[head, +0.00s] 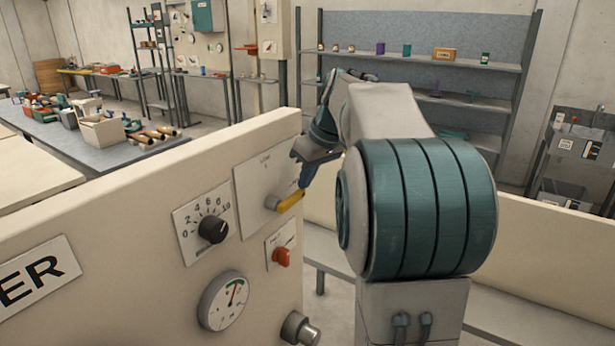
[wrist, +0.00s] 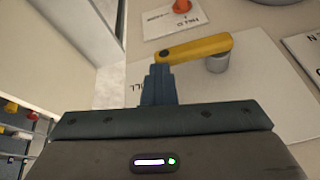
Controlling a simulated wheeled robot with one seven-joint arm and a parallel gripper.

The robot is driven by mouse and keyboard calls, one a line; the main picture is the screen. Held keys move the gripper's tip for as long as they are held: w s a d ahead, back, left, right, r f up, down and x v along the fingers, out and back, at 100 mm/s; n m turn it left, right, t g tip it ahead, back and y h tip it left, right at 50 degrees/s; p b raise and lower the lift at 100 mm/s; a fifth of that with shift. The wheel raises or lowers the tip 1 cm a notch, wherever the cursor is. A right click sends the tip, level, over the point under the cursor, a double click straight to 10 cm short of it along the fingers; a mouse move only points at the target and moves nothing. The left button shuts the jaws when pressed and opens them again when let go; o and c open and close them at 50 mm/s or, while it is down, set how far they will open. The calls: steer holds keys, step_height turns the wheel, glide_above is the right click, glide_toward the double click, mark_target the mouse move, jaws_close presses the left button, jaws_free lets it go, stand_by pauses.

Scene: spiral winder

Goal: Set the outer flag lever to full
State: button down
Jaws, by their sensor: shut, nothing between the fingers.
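The yellow flag lever (head: 290,201) sits on a pale plate (head: 258,182) on the cream machine panel. Its grey pivot is at its left end, and it points right and slightly up in the head view. In the wrist view the lever (wrist: 195,47) lies across the plate, with lettering ending in "ULL" beside my fingers. My gripper (head: 306,180) is shut and empty, its fingertips just above the lever's free end. In the wrist view the fingertips (wrist: 159,75) are close to that end; I cannot tell whether they touch. My arm hides nothing of the lever's pivot.
A black dial knob (head: 213,229) is left of the lever plate. A red knob (head: 281,257) is below it, with a round gauge (head: 224,301) and a grey cylindrical knob (head: 300,329) lower down. The panel's right edge is near my gripper; shelves stand farther back.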

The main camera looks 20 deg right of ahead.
steer(key=shift+s+d+f, duration=0.1)
steer(key=shift+f, duration=0.6)
steer(key=w+d+r+p, duration=0.1)
steer(key=d+r+p, duration=0.1)
steer(key=d+r, duration=0.6)
step_height(320, 180, up, 2)
steer(key=shift+w+d+r+p, duration=0.1)
steer(key=shift+w+d+p, duration=0.15)
steer(key=shift+d+p, duration=0.05)
steer(key=shift+a, duration=0.15)
stand_by(0.4)
